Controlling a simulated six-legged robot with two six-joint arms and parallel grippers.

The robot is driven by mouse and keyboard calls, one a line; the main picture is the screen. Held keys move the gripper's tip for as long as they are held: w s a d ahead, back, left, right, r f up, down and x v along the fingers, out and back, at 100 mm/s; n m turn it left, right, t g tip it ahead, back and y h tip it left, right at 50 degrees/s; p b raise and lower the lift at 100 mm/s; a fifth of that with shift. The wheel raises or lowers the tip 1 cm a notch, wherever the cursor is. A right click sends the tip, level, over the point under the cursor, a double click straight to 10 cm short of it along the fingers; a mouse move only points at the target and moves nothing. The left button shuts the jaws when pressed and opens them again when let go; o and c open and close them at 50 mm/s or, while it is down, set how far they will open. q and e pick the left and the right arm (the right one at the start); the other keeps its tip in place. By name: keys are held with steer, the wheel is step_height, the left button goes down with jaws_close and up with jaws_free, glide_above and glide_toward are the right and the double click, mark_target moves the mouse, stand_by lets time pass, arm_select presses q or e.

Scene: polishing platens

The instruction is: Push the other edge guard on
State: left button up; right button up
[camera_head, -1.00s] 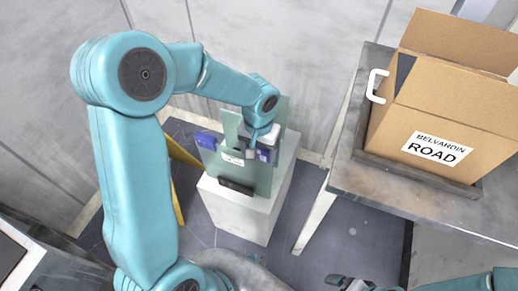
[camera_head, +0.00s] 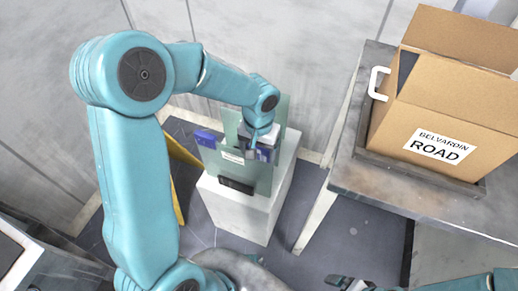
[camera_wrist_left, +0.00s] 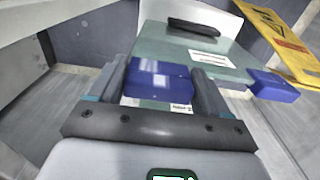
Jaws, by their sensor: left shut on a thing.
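A greenish glass panel (camera_head: 262,178) stands upright on a white pedestal (camera_head: 240,213), with a black holder (camera_head: 236,186) at its foot. One blue edge guard (camera_head: 208,138) sits at the panel's left edge; in the left wrist view it shows at the right (camera_wrist_left: 274,86). My left gripper (camera_head: 252,150) is at the panel's right side, shut on the other blue edge guard (camera_wrist_left: 160,80), which shows between its fingers. This guard overlaps the panel's edge in the wrist view; I cannot tell whether it is seated. My right gripper (camera_head: 340,281) is low at the bottom edge, away from the panel.
A grey table (camera_head: 365,182) at the right bears a cardboard box (camera_head: 425,115) labelled "BELVARDIN ROAD" in a tray. A yellow sign (camera_wrist_left: 285,45) stands beside the pedestal. A wall is close behind. The floor between pedestal and table is clear.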

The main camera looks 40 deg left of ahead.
arm_select(q)
steer(key=shift+f+b, duration=0.75)
steer(key=shift+f, duration=0.05)
stand_by(0.8)
steer(key=o, duration=1)
steer(key=shift+c, duration=0.2)
steer(key=shift+r, duration=0.1)
steer(key=shift+r, duration=0.35)
step_height(320, 180, up, 16)
steer(key=p, duration=0.2)
steer(key=shift+f, duration=0.25)
steer(key=shift+s, duration=0.15)
